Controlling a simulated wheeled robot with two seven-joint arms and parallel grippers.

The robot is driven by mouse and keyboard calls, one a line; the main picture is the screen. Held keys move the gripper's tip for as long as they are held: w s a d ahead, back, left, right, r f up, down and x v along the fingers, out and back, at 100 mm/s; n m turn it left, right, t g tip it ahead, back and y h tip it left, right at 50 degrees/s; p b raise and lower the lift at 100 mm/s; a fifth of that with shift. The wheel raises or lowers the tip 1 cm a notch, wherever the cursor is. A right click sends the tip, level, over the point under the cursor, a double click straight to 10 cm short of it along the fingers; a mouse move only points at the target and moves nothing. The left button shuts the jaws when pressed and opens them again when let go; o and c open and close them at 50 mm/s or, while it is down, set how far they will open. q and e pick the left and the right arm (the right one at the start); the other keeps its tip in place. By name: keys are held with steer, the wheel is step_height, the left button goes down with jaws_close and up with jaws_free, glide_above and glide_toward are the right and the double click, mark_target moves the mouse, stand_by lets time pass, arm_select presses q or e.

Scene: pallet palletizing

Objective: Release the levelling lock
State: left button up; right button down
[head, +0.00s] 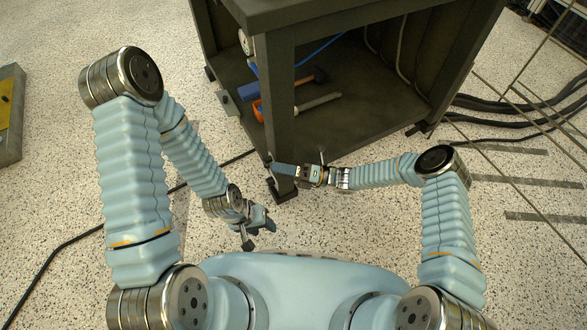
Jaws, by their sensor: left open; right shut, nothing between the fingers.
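The dark steel workbench stands on a near leg (281,110), which ends low down in a dark foot (283,192). A levelling lock cannot be clearly told apart at this size; the area around the foot is partly covered by my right gripper. My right gripper (277,167) reaches in from the right, shut and empty, with its fingertips at the lower end of the leg, just above the foot. Whether it touches the leg cannot be told. My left gripper (259,234) is open and empty, below and left of the foot, over the speckled floor.
Dark cables (520,112) and a wire rack (540,60) are at the right. A black cable (55,252) crosses the left floor. A yellow-topped block (8,105) is far left.

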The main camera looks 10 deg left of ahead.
steer(key=shift+a, duration=0.25)
steer(key=shift+r, duration=0.1)
steer(key=m+p, duration=0.1)
steer(key=m+t+h+p, duration=0.1)
steer(key=m, duration=0.1)
steer(key=shift+w+a+r+h+p, duration=0.1)
steer(key=shift+w+r+h+p, duration=0.05)
steer(key=shift+r+h+p, duration=0.2)
